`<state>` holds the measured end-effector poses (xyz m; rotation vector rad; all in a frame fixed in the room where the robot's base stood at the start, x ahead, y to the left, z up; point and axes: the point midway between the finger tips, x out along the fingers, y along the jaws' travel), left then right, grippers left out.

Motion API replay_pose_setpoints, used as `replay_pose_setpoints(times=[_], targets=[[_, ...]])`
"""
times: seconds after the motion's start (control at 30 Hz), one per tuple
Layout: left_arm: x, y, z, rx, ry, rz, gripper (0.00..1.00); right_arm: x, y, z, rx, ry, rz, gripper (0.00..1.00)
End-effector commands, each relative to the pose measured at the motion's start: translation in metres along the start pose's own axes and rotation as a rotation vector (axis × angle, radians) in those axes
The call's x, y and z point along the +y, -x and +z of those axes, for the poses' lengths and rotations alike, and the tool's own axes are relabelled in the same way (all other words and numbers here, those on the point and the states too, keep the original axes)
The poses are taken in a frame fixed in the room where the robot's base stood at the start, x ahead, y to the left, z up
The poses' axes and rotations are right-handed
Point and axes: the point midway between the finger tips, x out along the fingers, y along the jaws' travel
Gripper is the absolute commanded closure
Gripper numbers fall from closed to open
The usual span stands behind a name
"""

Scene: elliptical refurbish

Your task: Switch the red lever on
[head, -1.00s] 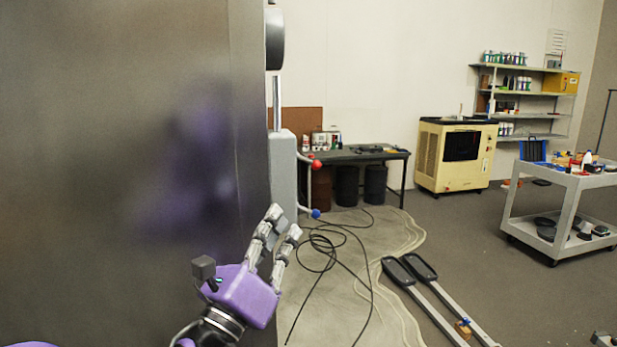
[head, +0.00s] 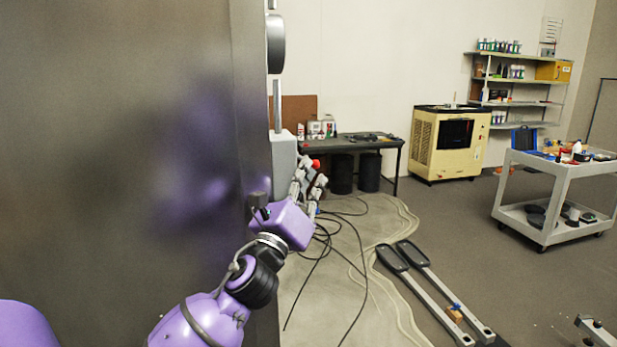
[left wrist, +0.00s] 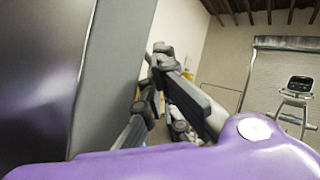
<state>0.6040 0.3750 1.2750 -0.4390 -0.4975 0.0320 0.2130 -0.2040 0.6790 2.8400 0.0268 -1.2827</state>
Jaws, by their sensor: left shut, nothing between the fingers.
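The red lever shows as a red ball knob (head: 316,164) beside the grey box (head: 283,160) on the edge of the large metal cabinet (head: 130,150). Most of its rod is hidden behind my fingers. My left gripper (head: 309,181) is shut and empty, its fingers reaching up beside the box, with the tips close to the red knob. I cannot tell whether they touch it. In the left wrist view the grey fingers (left wrist: 150,85) point away along the cabinet edge, and I cannot make out the lever there.
The cabinet wall stands close on the left of my arm. Black cables (head: 345,260) and two long grey bars (head: 430,290) lie on the floor. A dark table (head: 360,147), a yellow machine (head: 447,145) and a grey cart (head: 555,180) stand farther off.

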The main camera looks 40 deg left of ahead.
Motion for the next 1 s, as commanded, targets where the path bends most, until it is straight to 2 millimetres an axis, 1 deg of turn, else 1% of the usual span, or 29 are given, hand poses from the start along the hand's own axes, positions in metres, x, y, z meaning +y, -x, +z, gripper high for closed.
replay_pose_setpoints(times=[0.23, 0.4, 0.6, 1.0], targets=[[0.000, 0.000, -0.001, -0.004, 0.005, 0.001, 1.00, 0.000, -0.001, 0.002, -0.002, 0.000, 0.000, 0.60], [0.001, 0.000, -0.004, -0.029, 0.031, 0.003, 1.00, 0.001, -0.003, 0.010, -0.009, 0.001, 0.003, 0.60], [-0.001, -0.001, -0.003, -0.051, 0.049, 0.002, 1.00, 0.004, -0.005, 0.012, -0.007, 0.000, 0.010, 0.60], [-0.003, -0.004, -0.003, -0.105, 0.099, 0.002, 1.00, 0.002, -0.012, 0.015, -0.006, 0.000, 0.009, 0.60]])
